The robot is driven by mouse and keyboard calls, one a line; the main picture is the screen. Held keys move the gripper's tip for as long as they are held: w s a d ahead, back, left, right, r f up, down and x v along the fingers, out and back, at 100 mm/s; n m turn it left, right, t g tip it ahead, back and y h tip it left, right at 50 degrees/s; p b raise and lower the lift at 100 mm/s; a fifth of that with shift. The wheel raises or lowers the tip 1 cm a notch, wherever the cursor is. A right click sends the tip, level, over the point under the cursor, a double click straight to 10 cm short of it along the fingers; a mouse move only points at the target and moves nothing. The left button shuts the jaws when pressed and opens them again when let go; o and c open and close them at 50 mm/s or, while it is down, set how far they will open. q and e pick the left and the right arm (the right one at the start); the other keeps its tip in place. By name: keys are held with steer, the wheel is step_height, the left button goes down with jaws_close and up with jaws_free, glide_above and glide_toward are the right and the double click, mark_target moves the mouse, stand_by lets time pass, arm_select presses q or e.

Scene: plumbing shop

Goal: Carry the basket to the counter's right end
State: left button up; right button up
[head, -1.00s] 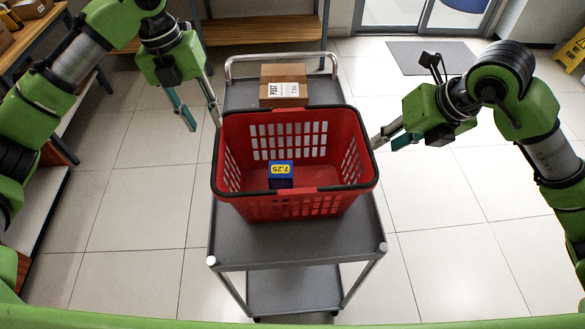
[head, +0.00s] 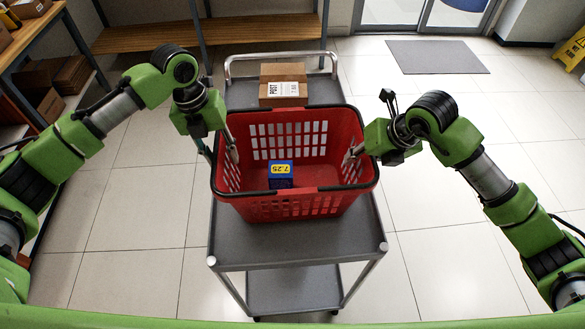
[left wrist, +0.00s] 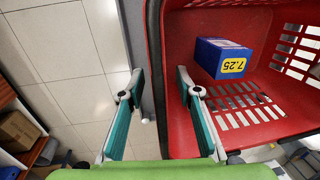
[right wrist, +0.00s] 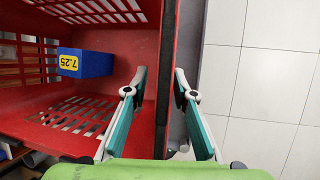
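The red basket (head: 293,208) stands on the top shelf of a grey cart (head: 240,245). A blue box with a yellow 7.25 label (head: 281,175) lies inside it. My left gripper (head: 219,152) is at the basket's left wall. In the left wrist view its open fingers (left wrist: 157,88) straddle the basket's rim (left wrist: 154,40), one inside and one outside. My right gripper (head: 356,155) is at the right wall. In the right wrist view its open fingers (right wrist: 160,85) straddle that rim (right wrist: 168,45) the same way. The counter cannot be made out.
A cardboard box (head: 284,84) stands on the cart behind the basket, near the cart's handle (head: 235,62). Shelving with boxes (head: 50,85) stands at left. A dark mat (head: 437,57) lies by the glass door. A yellow sign (head: 570,50) is at far right. The tiled floor is clear around the cart.

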mark_target(220, 146)
arm_select(q)
steer(key=shift+c, duration=0.3)
arm_select(e)
steer(key=shift+c, duration=0.4)
arm_select(q)
jaws_close()
arm_select(e)
jaws_close()
arm_select(q)
steer(key=shift+w, duration=0.1)
steer(key=shift+r, duration=0.15)
arm_select(e)
steer(key=shift+a+r, duration=0.1)
steer(key=shift+r, duration=0.1)
